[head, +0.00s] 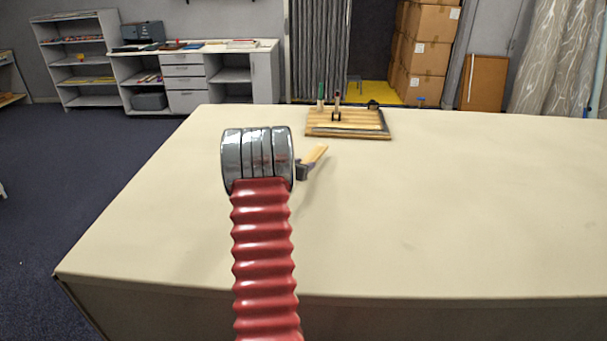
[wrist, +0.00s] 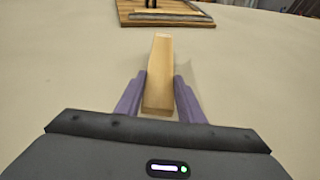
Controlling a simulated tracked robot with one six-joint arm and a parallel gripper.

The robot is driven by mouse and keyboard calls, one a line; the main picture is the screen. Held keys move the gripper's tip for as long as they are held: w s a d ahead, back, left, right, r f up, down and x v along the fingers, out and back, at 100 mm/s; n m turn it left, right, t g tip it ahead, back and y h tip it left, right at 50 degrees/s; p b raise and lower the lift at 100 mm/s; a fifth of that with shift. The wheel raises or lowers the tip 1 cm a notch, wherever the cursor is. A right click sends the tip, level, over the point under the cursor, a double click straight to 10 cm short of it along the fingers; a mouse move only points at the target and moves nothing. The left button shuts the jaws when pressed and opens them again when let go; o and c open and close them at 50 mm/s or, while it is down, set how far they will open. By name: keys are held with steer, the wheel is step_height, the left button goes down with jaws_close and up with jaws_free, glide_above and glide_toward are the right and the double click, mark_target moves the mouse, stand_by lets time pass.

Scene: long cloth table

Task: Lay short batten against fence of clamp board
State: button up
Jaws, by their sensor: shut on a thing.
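The short batten (wrist: 160,75) is a pale wooden strip. In the wrist view it sits between the two purple fingers of my gripper (wrist: 159,98), which is shut on it, and its far end points toward the board. In the head view the batten (head: 316,154) sticks out beyond my gripper (head: 303,168), partly hidden by my arm. The clamp board (head: 348,123) lies flat at the table's far edge, ahead of the batten and apart from it.
The long cloth table (head: 430,210) is bare around the batten and to the right. Upright clamps with a green handle (head: 320,92) and a dark handle (head: 337,100) stand on the board. Shelves, drawers and cardboard boxes (head: 425,50) stand beyond the table.

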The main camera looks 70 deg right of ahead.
steer(key=shift+f, duration=1.85)
steer(key=shift+f, duration=0.1)
steer(key=o, duration=1.2)
steer(key=shift+a, duration=0.1)
steer(key=v, duration=1.2)
